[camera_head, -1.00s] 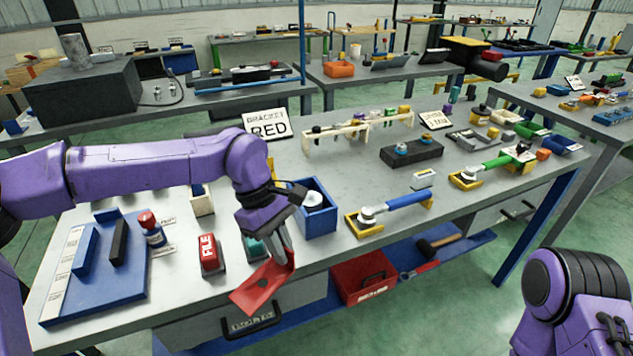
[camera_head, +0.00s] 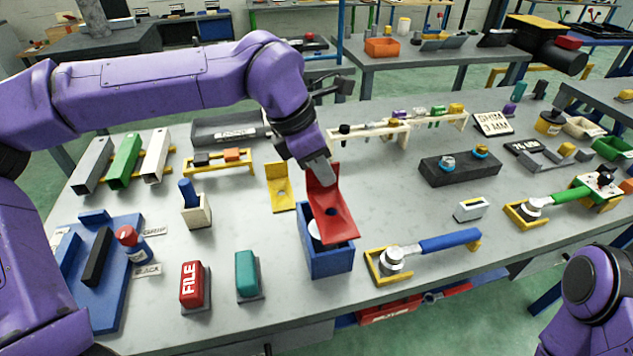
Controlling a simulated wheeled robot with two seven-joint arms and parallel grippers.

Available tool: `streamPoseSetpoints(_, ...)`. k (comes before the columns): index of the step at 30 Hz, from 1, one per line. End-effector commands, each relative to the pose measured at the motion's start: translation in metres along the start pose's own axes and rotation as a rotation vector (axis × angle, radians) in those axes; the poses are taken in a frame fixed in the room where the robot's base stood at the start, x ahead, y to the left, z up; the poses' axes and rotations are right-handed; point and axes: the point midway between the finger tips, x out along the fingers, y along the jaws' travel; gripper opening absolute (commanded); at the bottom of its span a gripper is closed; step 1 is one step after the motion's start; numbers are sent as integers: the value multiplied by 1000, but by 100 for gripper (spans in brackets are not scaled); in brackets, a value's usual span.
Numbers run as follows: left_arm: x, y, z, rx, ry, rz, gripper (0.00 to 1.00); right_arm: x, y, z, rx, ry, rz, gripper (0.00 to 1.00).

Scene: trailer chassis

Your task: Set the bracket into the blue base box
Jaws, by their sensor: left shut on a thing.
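The red bracket (camera_head: 331,222) is an L-shaped plate with a hole in it. My left gripper (camera_head: 319,178) is shut on its upright part and holds it over the blue base box (camera_head: 327,263). The bracket's lower plate is tilted and covers much of the box's opening, its right edge at the box's right side. A light round part shows inside the box at the left. I cannot tell whether the bracket touches the box. My right arm (camera_head: 600,295) shows at the lower right edge, but its gripper is out of view.
A yellow bracket (camera_head: 281,188) lies just left of the held one. A red FILE block (camera_head: 194,286) and a teal block (camera_head: 246,273) stand to the left. A blue-handled tool (camera_head: 440,243) rests in a yellow holder to the right. A wooden rack (camera_head: 395,134) stands behind.

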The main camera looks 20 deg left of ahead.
Motion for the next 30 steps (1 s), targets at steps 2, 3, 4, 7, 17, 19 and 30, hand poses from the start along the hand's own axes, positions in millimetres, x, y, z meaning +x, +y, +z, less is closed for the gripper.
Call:
streamPoseSetpoints(2, 14, 12, -8, -2, 4, -5, 0, -5, 0, -2, 0, 1, 0, 43)
streamPoseSetpoints(3, 20, 18, -11, -1, 3, -4, 0, -6, 0, -3, 0, 1, 0, 43)
streamPoseSetpoints(4, 24, 21, -13, 0, 3, -4, 0, -6, 0, -3, 0, 1, 0, 43)
streamPoseSetpoints(7, 32, 29, -16, 1, 1, -3, 0, -8, 1, -3, 0, 1, 0, 43)
streamPoseSetpoints(17, 71, 39, -34, 2, 2, -2, 0, -11, 1, -5, 0, 0, 0, 43)
streamPoseSetpoints(19, 72, 39, -34, 2, 1, -2, 0, -11, 1, -5, 0, 1, 0, 43)
streamPoseSetpoints(30, 75, 38, -36, 2, 3, -3, 36, -10, 1, -4, 0, 1, 0, 43)
